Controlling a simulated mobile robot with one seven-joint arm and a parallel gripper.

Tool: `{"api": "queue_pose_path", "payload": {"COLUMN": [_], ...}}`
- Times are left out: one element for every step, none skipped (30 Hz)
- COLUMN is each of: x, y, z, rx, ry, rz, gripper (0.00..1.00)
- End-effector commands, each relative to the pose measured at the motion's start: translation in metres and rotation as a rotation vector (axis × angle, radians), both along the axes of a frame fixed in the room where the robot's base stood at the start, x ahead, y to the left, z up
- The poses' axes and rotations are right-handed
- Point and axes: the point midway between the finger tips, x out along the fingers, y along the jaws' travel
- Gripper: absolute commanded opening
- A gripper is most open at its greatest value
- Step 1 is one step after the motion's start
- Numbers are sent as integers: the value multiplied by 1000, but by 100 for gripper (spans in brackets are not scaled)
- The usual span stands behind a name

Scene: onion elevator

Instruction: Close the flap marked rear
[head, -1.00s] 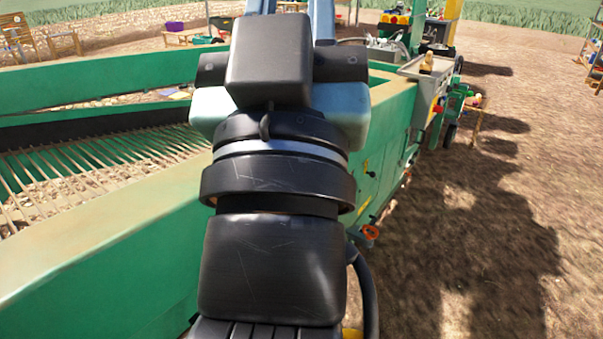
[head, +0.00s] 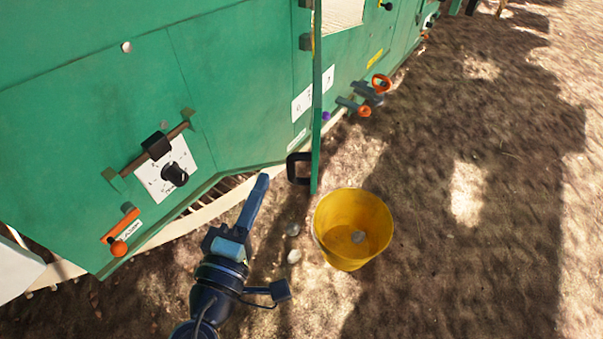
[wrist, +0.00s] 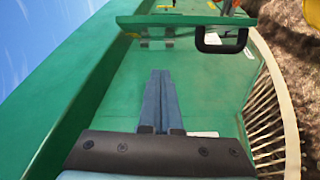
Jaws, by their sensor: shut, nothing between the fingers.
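An open green flap (head: 316,120) stands out from the machine's green side, seen nearly edge-on in the head view. Its black handle (head: 292,168) is at the lower left end. No word "rear" is readable on it. My gripper (head: 264,180) is shut and empty, just left of the handle and apart from it. In the wrist view the closed fingers (wrist: 160,74) point toward the flap (wrist: 180,20), which crosses the top, with its handle (wrist: 222,42) at the upper right. Part of the flap's face is hidden by the angle.
A yellow bucket (head: 352,230) stands on the soil right of the flap, close to its lower end. The green side panel (head: 220,90) carries a black knob (head: 175,174) and an orange lever (head: 120,235). Further right are orange-knobbed levers (head: 364,110). Soil at the right is clear.

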Motion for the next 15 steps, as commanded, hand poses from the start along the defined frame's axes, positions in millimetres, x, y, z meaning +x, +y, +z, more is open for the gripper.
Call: {"api": "queue_pose_path", "payload": {"x": [-5,-8,-9,-10,-10,-9,-7,-5,0,4,9,16,22,28,36], "y": [3,4,5,5,5,5,4,3,2,1,-1,-3,-5,-7,-9], "z": [-20,-24,-28,-30,-31,-31,-31,-31,-30,-29,-29,-29,-29,-29,-29], "rx": [-34,-50,-66,-76,-83,-88,-90,-90,-88,-87,-88,-87,-88,-87,-86], "ry": [15,21,26,29,31,31,31,31,30,29,28,28,27,28,27], "rz": [3,4,5,5,5,5,5,4,4,4,4,2,2,3,3], "gripper": [0,0,0,0,0,0,0,0,0,0,0,0,0,0,0]}}
